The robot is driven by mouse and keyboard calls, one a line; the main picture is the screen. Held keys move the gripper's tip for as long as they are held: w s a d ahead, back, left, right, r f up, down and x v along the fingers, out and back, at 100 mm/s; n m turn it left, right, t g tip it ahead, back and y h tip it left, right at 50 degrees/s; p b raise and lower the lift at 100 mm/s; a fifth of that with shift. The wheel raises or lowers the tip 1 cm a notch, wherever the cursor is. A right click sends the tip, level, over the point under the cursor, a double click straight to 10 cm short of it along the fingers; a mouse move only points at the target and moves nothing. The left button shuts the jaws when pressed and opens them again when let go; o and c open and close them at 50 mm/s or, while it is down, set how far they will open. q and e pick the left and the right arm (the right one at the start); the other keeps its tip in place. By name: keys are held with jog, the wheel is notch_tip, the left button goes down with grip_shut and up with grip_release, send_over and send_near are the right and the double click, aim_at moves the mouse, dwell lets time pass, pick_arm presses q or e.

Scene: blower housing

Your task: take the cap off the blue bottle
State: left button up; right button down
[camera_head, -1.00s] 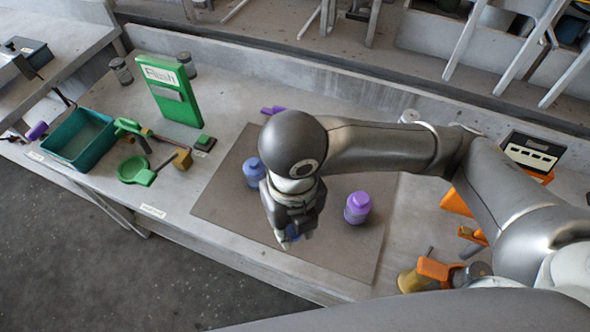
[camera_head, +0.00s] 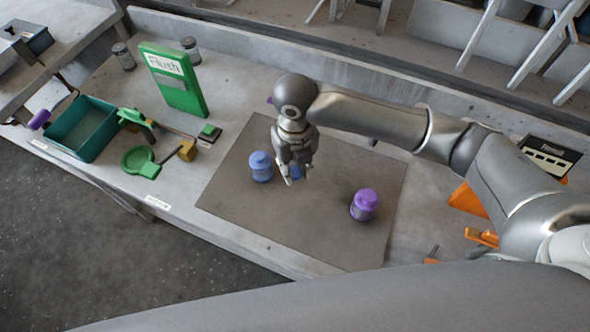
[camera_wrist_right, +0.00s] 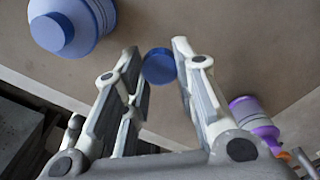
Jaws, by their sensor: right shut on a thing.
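The blue bottle (camera_head: 261,168) stands upright on the brown mat (camera_head: 330,220); it also shows at the upper left in the right wrist view (camera_wrist_right: 88,22). A smaller dark-blue round end shows on its top. My right gripper (camera_head: 292,181) is just right of the bottle, apart from it. In the right wrist view its fingertips (camera_wrist_right: 158,52) are shut on a blue round cap (camera_wrist_right: 159,67). A bit of the cap (camera_head: 296,173) shows at the fingers in the head view. My left gripper is out of view.
A purple bottle (camera_head: 364,205) stands on the mat to the right. A green board marked "Flush" (camera_head: 178,85), a teal tray (camera_head: 88,150) and a green round tool (camera_head: 140,162) are at the left. The mat's front part is clear.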

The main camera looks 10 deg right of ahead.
aim_at(295, 168)
jog(key=shift+w+f, duration=0.3)
jog(key=shift+f, duration=0.1)
jog(key=shift+w+d+f+p, duration=0.15)
jog(key=shift+f+p, duration=0.3)
jog(key=shift+f, duration=1.25)
jog(key=shift+f, duration=0.1)
jog(key=c, duration=1.2)
grip_release()
jog(key=shift+o, duration=0.2)
notch_tip(295, 168, up, 12)
jog(key=shift+w+f+b, duration=0.1)
jog(key=shift+f+b, duration=0.1)
jog(key=shift+b, duration=0.5)
jog(key=shift+r, duration=0.35)
